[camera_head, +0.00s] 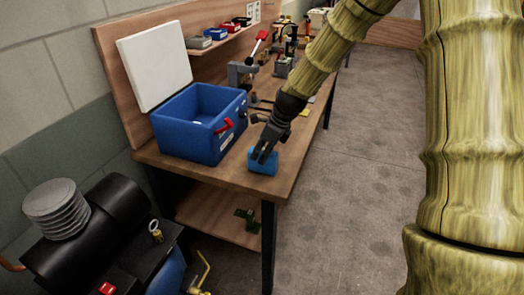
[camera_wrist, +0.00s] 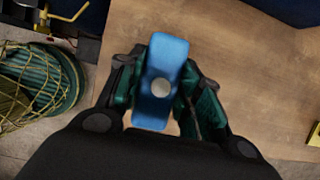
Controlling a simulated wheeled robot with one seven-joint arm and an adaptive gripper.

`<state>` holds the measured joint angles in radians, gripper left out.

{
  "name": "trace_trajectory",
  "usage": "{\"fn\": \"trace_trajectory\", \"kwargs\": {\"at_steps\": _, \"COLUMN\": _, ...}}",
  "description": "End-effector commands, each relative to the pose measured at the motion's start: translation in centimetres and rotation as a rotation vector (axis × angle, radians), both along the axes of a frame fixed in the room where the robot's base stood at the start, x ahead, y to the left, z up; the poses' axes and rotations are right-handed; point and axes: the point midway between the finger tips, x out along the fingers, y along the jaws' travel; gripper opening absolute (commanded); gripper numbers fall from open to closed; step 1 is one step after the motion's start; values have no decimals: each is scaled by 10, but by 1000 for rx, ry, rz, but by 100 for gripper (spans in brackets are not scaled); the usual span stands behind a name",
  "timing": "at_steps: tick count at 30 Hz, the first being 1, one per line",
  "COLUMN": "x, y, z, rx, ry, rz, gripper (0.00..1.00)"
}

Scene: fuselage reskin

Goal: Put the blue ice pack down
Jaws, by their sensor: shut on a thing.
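The blue ice pack (camera_wrist: 164,60) is a small blue block with a round pale spot in its middle. It also shows in the head view (camera_head: 262,162) at the near end of the wooden workbench (camera_head: 272,183). My gripper (camera_head: 264,152) is shut on it, with a finger on each side in the wrist view (camera_wrist: 160,85). The pack is at or just above the bench top; I cannot tell whether it touches. Its underside is hidden.
A blue cooler (camera_head: 186,143) with its white lid (camera_head: 155,65) raised stands left of the pack. Tools and a vise (camera_head: 240,75) stand farther back. A black compressor (camera_head: 105,225) is on the floor at left. Bare bench lies around the pack.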

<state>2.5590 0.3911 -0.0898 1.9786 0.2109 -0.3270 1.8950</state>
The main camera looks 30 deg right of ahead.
Motion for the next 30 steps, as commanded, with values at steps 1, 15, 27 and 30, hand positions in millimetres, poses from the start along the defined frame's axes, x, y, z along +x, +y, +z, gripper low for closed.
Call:
{"fn": "trace_trajectory", "kwargs": {"at_steps": 1, "x": 0, "y": 0, "z": 1, "rx": 0, "ry": -2, "rz": 1, "gripper": 4}}
{"fn": "trace_trajectory", "kwargs": {"at_steps": 15, "x": 0, "y": 0, "z": -2, "rx": 0, "ry": 0, "rz": 1, "gripper": 57}}
{"fn": "trace_trajectory", "kwargs": {"at_steps": 27, "x": -1, "y": -2, "z": 8, "rx": -1, "ry": -2, "rz": 1, "gripper": 57}}
{"fn": "trace_trajectory", "kwargs": {"at_steps": 30, "x": -5, "y": -5, "z": 19, "rx": -1, "ry": -2, "rz": 1, "gripper": 57}}
